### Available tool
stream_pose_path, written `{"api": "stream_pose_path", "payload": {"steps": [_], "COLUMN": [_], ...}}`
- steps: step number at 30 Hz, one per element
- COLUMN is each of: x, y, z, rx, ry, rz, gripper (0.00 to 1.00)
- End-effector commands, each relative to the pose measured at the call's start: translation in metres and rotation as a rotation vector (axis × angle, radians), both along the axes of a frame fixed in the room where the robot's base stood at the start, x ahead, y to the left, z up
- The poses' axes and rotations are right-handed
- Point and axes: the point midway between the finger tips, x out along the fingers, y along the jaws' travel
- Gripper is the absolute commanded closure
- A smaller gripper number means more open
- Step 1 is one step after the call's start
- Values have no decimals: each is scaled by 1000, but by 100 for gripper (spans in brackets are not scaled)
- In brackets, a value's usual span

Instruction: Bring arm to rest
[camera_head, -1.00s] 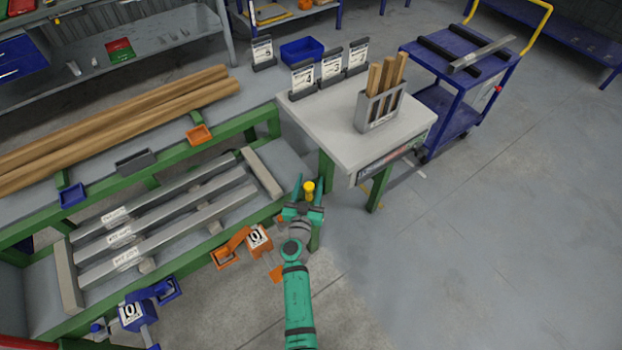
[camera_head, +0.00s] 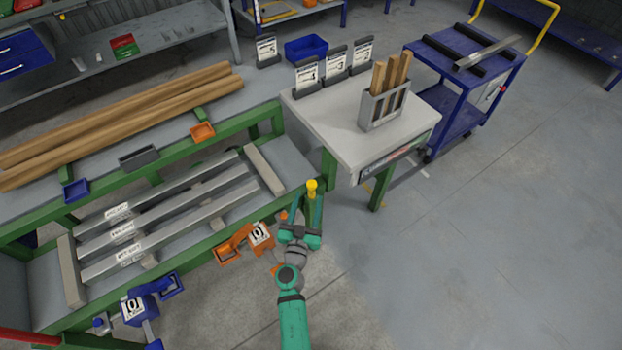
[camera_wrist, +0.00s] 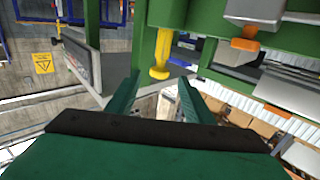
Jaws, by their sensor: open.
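My gripper (camera_head: 304,210) is open and empty. It is at the end of my green arm, off the front right corner of the green-framed table. In the wrist view its two green fingers (camera_wrist: 158,92) stand apart with nothing between them. A yellow knob (camera_head: 312,186) shows just past the fingertips in the head view. In the wrist view this knob (camera_wrist: 160,58) hangs by a green frame post, beyond the fingers and apart from them.
An orange clamp-like unit (camera_head: 260,236) is close left of my gripper. The green frame (camera_head: 225,232) holds several metal bars. A white-topped stand (camera_head: 345,140) with wooden pieces in a holder is ahead. A blue cart (camera_head: 470,75) stands at far right. The floor (camera_head: 470,250) at right is clear.

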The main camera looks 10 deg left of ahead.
Motion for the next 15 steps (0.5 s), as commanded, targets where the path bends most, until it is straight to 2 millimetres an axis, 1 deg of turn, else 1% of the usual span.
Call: {"api": "stream_pose_path", "payload": {"steps": [6,8,11,14,15], "x": [0,-3,-19,-50,-65], "y": [0,-1,-7,-17,-21], "z": [0,-2,-12,-27,-33], "rx": [0,-1,-3,-4,-3], "ry": [1,7,36,90,114], "rz": [0,0,1,7,12], "gripper": [53,53,53,53,53]}}
